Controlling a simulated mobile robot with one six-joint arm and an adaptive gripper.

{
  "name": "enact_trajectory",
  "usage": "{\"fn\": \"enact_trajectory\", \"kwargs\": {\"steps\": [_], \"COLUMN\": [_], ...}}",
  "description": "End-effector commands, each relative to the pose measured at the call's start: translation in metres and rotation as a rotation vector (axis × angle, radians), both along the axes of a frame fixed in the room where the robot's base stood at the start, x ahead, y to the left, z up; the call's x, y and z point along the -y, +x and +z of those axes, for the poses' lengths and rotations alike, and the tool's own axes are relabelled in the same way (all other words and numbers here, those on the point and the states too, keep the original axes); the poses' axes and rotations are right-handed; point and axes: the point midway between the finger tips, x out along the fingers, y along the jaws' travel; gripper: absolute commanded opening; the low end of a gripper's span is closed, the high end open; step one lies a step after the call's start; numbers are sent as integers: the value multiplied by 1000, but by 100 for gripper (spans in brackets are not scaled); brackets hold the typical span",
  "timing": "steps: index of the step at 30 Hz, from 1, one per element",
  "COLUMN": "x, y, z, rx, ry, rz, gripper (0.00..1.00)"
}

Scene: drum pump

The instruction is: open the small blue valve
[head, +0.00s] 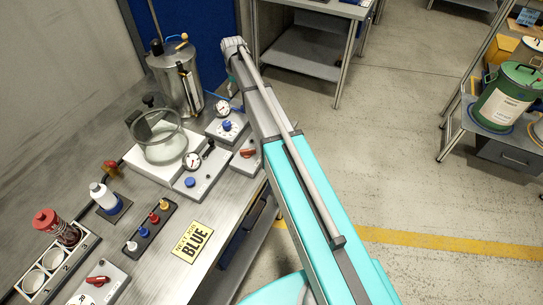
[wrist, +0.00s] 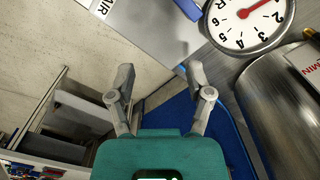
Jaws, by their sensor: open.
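The blue candidates in the head view are a round blue knob (head: 228,125) on the rear white block and another blue knob (head: 190,182) on the front block. I cannot tell which one is the small blue valve. In the wrist view, a blue part (wrist: 188,9), cut off by the top edge, sits beside a pressure gauge (wrist: 245,22) and a plate marked "AIR" (wrist: 140,30). My gripper (wrist: 162,84) is open and empty, its fingers apart from that part.
A steel tank (head: 178,80) and a glass vessel (head: 163,140) stand on the bench near the gauges. Red-handled valves (head: 248,152) and a yellow "NEXT JOB BLUE" sign (head: 193,242) are on the bench. Open floor (head: 400,170) lies to the right.

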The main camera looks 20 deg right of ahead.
Motion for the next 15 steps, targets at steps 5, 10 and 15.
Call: {"fn": "enact_trajectory", "kwargs": {"steps": [5, 10, 15], "x": [0, 0, 0], "y": [0, 0, 0], "z": [19, 33, 47], "rx": [0, 0, 0], "ry": [0, 0, 0], "rz": [-1, -2, -2], "gripper": [66, 66, 66]}}
